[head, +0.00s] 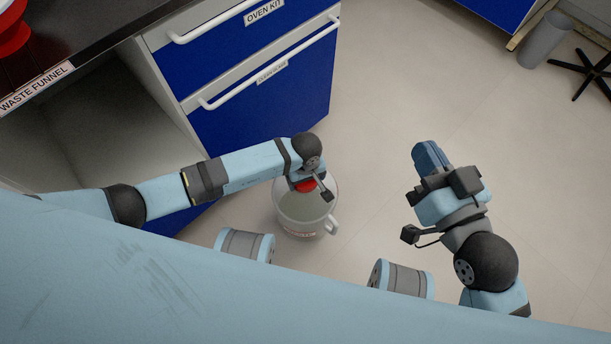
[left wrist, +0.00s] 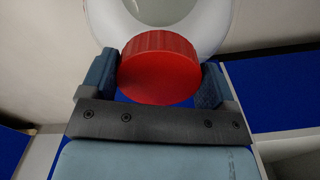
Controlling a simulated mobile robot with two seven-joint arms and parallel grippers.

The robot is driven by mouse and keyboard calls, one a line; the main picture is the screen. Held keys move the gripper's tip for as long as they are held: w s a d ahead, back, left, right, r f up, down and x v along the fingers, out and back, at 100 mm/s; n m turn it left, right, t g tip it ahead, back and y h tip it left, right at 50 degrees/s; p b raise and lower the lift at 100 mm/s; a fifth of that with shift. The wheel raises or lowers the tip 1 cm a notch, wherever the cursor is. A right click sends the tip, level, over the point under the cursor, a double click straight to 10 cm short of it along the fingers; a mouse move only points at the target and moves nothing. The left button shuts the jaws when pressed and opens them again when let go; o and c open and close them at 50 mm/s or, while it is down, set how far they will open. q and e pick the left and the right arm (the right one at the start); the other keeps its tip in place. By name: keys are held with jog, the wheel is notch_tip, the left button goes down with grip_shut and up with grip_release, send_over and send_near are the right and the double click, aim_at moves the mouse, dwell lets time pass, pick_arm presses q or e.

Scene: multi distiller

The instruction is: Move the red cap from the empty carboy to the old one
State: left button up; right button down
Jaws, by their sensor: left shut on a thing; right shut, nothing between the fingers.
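The red cap (left wrist: 158,68) is between the two fingers of my left gripper (left wrist: 155,85) in the left wrist view, and the gripper is shut on it. In the head view a part of the red cap (head: 306,186) shows under my left wrist, over a clear carboy (head: 306,212) with a handle. The carboy stands on the floor; its top is partly hidden by my arm. I cannot tell whether the cap touches the carboy's neck. The carboy's pale rim (left wrist: 215,35) also shows behind the cap in the left wrist view. My right gripper (head: 428,160) is shut and empty, right of the carboy.
A blue cabinet (head: 270,110) with drawers stands left of and behind the carboy. A dark bench top (head: 85,40) with a "WASTE FUNNEL" label and a red funnel (head: 10,35) is at upper left. A grey bin (head: 543,40) stands at upper right. The floor between is clear.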

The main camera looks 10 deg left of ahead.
pick_arm(q)
jog(key=shift+f, duration=0.35)
pick_arm(e)
jog(key=shift+f, duration=0.3)
pick_arm(q)
jog(key=o, duration=0.8)
notch_tip(320, 180, up, 14)
jog(key=p, duration=0.4)
jog(key=shift+f+p, duration=0.1)
jog(key=shift+p, duration=0.3)
pick_arm(e)
notch_tip(320, 180, up, 7)
jog(key=t, duration=0.2)
jog(key=shift+d+m, duration=0.25)
jog(key=shift+m, duration=0.05)
jog(key=shift+s, duration=0.1)
